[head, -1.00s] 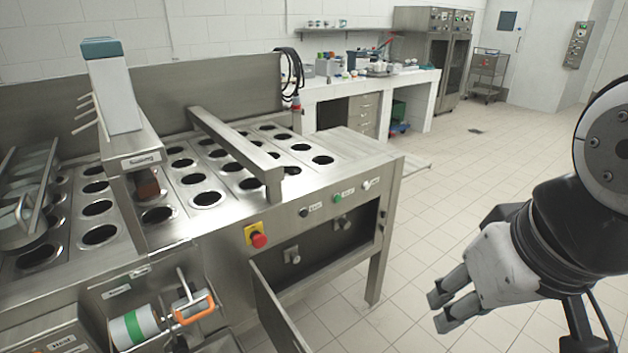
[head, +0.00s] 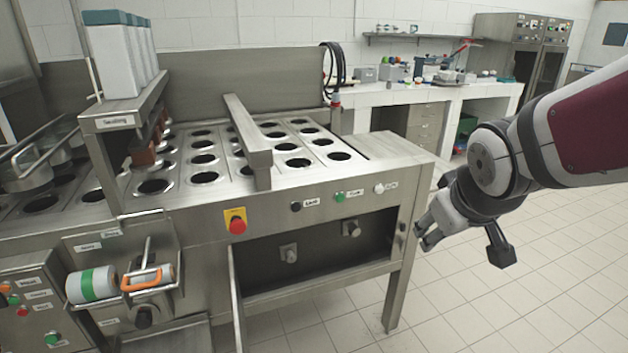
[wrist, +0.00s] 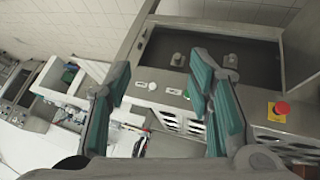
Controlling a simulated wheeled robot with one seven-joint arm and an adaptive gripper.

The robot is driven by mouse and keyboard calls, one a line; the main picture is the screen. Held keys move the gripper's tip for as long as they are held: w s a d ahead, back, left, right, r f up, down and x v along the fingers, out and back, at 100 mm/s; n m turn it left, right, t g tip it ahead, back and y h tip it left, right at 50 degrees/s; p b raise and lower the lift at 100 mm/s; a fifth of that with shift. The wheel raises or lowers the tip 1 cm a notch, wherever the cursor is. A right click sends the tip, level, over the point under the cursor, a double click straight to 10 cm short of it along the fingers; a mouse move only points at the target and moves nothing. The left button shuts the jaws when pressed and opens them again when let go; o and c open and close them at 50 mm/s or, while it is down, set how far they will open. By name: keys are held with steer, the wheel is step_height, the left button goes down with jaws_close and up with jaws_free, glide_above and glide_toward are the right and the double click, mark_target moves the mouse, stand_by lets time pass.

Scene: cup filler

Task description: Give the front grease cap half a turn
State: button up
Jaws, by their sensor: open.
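Two small metal caps on square plates show in the machine's open bay under the button panel, a left one (head: 289,253) and a right one (head: 351,229). In the wrist view, which is turned over, the right cap (wrist: 177,60) shows between my fingers and the left cap (wrist: 230,61) shows beside the right finger. I cannot tell which cap is the front one. My gripper (head: 424,236) is open and empty, in front of and to the right of the bay, apart from both caps. Its fingers (wrist: 165,100) have green pads.
The red emergency stop (head: 237,225) and several buttons (head: 340,197) sit above the bay. An open door panel (head: 236,300) stands out at the bay's left edge. The machine's right leg (head: 394,290) is near my gripper. The tiled floor at right is clear.

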steer(key=w+f+n+t+y+b, duration=0.15)
steer(key=w+f+b, duration=0.35)
steer(key=w+f, duration=0.6)
steer(key=n+t+y+b, duration=0.2)
steer(key=t+y+b, duration=0.55)
steer(key=b, duration=0.85)
glide_toward(356, 234)
steer(key=shift+t+h, duration=0.5)
steer(key=shift+h, duration=0.3)
steer(key=b+x, duration=0.1)
steer(key=x, duration=0.3)
steer(key=a+b+x, duration=0.1)
steer(key=b+x, duration=0.1)
steer(key=x, duration=0.2)
steer(key=shift+s+a+f, duration=0.1)
steer(key=shift+f, duration=0.1)
jaws_close()
